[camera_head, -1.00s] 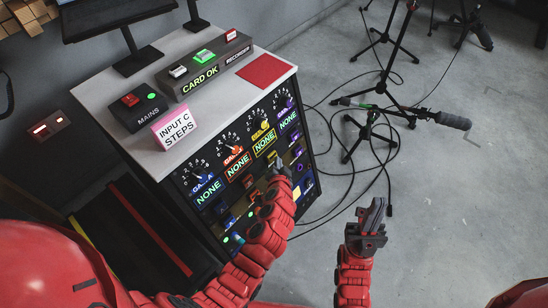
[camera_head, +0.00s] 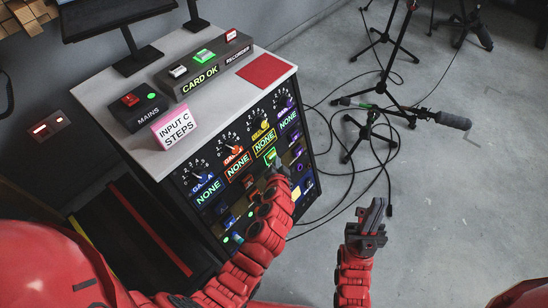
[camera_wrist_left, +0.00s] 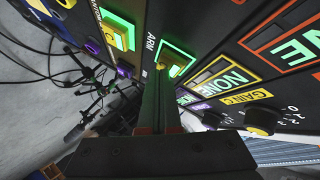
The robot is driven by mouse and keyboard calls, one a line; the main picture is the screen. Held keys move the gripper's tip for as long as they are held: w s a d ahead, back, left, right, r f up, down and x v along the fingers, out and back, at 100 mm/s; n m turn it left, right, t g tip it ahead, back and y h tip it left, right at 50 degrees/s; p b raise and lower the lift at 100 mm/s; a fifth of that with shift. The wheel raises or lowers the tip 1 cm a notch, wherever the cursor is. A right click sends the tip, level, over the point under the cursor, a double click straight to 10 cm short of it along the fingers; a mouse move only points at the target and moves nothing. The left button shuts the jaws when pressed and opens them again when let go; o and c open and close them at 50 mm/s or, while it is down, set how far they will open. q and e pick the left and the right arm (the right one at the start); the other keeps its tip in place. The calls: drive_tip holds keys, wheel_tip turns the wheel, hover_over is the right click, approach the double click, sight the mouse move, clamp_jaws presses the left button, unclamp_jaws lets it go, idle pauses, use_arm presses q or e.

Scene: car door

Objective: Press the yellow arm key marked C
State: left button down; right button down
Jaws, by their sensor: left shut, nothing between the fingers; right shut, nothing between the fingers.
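The rack's front panel (camera_head: 225,215) has coloured channel columns. In the yellow column, a key (camera_head: 270,154) glows green under a yellow-framed NONE display (camera_head: 264,142). The left wrist view shows this green-framed key (camera_wrist_left: 178,60) beside the letters ARM, close to the GAIN C label (camera_wrist_left: 245,96). My left gripper (camera_head: 277,168) is shut and empty. Its tips (camera_wrist_left: 160,70) are at the key and overlap its edge; I cannot tell whether they touch. My right gripper (camera_head: 374,215) is shut and empty, away from the rack over the floor.
A MAINS box (camera_head: 137,107), a pink-and-white INPUT C STEPS card (camera_head: 174,130), a CARD OK box (camera_head: 203,75) and a red pad (camera_head: 266,71) are on the rack top.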

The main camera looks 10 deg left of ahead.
use_arm(q)
drive_tip(key=shift+w+a, duration=0.1)
drive_tip(key=shift+a, duration=0.1)
drive_tip(key=shift+s+d, duration=0.2)
drive_tip(key=shift+d, duration=0.2)
idle(0.3)
drive_tip(key=s+d+r+b, duration=0.2)
drive_tip(key=s+d, duration=0.1)
drive_tip(key=d, duration=0.1)
drive_tip(key=shift+d, duration=0.35)
drive_tip(key=shift+s, duration=0.1)
idle(0.4)
